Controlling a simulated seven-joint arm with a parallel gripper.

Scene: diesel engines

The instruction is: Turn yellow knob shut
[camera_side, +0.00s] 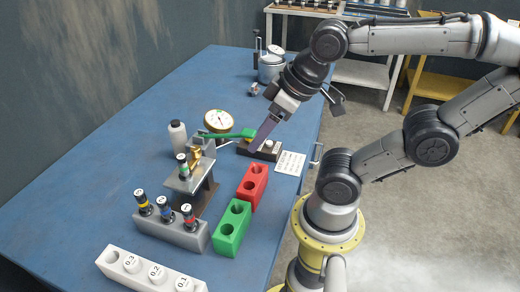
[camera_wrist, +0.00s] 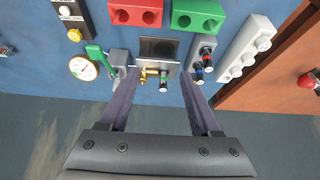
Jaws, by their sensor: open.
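The yellow knob (camera_wrist: 75,34) sits on one end of a black box (camera_wrist: 66,14), at the upper left of the wrist view. Whether the knob is turned open or shut cannot be told.
The test stand (camera_side: 194,178) holds a green-banded injector and brass fitting beside a green lever (camera_side: 220,134) and a dial gauge (camera_side: 218,121). Red (camera_side: 252,186), green (camera_side: 232,228), grey (camera_side: 170,231) and white (camera_side: 150,270) blocks stand nearer. The table's left part is clear.

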